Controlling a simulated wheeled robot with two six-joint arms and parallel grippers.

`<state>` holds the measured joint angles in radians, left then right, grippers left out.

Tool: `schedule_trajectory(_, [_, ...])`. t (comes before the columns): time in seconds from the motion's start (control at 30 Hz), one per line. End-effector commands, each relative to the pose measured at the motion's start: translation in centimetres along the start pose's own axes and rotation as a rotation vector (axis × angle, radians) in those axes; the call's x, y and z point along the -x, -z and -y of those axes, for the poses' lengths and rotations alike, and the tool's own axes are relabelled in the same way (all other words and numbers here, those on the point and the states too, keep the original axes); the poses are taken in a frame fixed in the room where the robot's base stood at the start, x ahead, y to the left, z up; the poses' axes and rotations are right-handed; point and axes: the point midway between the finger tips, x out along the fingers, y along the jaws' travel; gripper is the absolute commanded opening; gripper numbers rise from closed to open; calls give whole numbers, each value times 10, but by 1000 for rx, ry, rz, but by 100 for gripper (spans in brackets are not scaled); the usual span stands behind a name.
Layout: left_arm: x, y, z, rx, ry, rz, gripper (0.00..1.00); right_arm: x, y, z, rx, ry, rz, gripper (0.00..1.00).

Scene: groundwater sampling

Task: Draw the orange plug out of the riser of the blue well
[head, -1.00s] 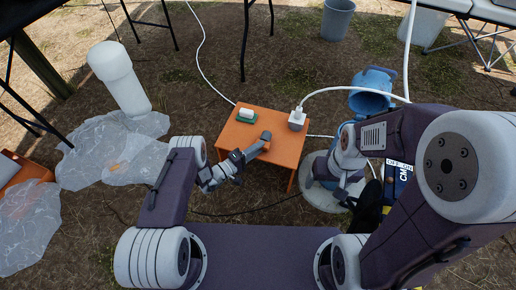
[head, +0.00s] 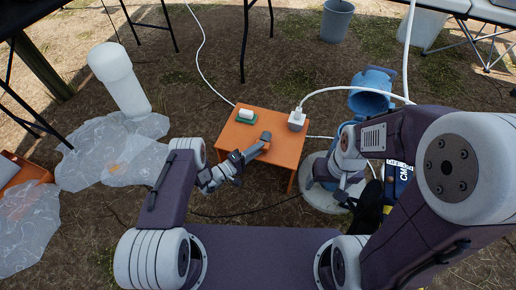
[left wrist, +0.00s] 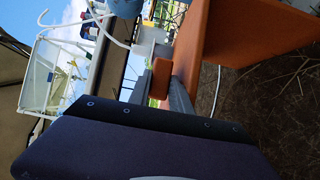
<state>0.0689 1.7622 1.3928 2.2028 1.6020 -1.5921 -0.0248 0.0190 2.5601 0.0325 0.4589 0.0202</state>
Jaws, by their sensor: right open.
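The blue well (head: 372,92) stands right of the orange table, with its cap tilted up and a pale round base (head: 325,203) on the ground. My right arm covers much of it; the riser's mouth and the orange plug cannot be made out. My right gripper (head: 343,190) is low over the base, open, its fingertips partly hidden.
The orange table (head: 283,132) carries a green-and-white item (head: 246,115) and a white plug adapter (head: 297,119) with a white cable. Clear plastic sheets and a white cylinder (head: 120,82) lie at left. A grey bucket (head: 337,20) stands at the back.

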Motion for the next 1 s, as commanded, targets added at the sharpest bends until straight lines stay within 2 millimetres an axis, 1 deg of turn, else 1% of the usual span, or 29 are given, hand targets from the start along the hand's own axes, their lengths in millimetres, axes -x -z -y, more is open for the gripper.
schedule_trajectory(0.03, [12,-1,10,17,36,-13,50,6,1,0,0,0,0,76])
schedule_trajectory(0.07, [18,-1,8,16,34,-14,50,10,1,0,0,0,0,76])
schedule_trajectory(0.2, [51,0,2,14,24,-20,50,28,3,1,0,0,0,76])
schedule_trajectory(0.3, [71,0,0,9,16,-20,50,36,4,1,0,0,0,76])
schedule_trajectory(0.4, [84,0,0,6,11,-17,50,40,4,1,0,0,0,76])
schedule_trajectory(0.57, [92,-1,0,2,6,-14,50,41,4,1,0,0,0,76])
schedule_trajectory(1.0, [91,0,0,0,5,-13,50,41,4,1,0,0,0,76])
